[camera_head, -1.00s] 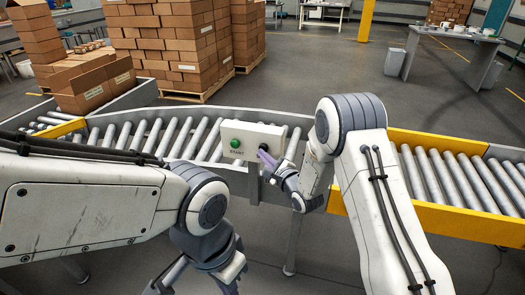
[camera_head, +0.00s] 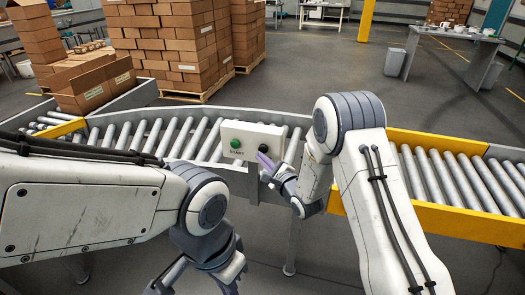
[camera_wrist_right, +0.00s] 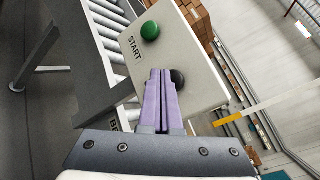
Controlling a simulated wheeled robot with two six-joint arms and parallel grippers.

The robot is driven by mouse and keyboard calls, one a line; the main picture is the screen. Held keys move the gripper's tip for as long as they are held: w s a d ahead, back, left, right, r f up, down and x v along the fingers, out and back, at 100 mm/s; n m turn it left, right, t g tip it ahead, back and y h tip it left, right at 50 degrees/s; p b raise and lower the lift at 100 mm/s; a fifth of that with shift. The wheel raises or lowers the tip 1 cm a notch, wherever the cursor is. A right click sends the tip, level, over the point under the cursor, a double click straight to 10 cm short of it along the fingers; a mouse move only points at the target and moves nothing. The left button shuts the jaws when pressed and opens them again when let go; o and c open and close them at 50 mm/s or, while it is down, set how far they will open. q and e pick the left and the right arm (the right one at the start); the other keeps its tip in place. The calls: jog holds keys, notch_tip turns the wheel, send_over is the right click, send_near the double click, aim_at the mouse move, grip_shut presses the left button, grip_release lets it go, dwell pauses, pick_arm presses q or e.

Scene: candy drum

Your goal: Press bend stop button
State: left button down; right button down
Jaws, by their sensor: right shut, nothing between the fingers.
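A white control box (camera_head: 251,138) stands at the conveyor's near edge. It carries a green button (camera_head: 235,144) labelled START and a black button (camera_head: 263,148) to its right. In the right wrist view the green button (camera_wrist_right: 150,31) is clear, and the black button (camera_wrist_right: 178,77) is partly hidden behind my purple fingertips. My right gripper (camera_head: 263,160) is shut and empty, its tips just below and in front of the black button. I cannot tell whether they touch it. My left gripper (camera_head: 212,262) hangs at the bottom edge, its fingers mostly cut off.
A roller conveyor (camera_head: 180,138) runs across behind the box, with yellow side rails (camera_head: 425,145) on the right. Stacked cartons (camera_head: 170,45) stand on pallets behind it. A table (camera_head: 455,36) stands at the back right. The floor beyond the conveyor is largely clear.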

jog(key=shift+s+a, duration=0.25)
jog(key=shift+s, duration=0.55)
jog(key=shift+s+a, duration=0.25)
jog(key=shift+s, duration=0.55)
jog(key=shift+s+a, duration=0.25)
jog(key=shift+s, duration=0.55)
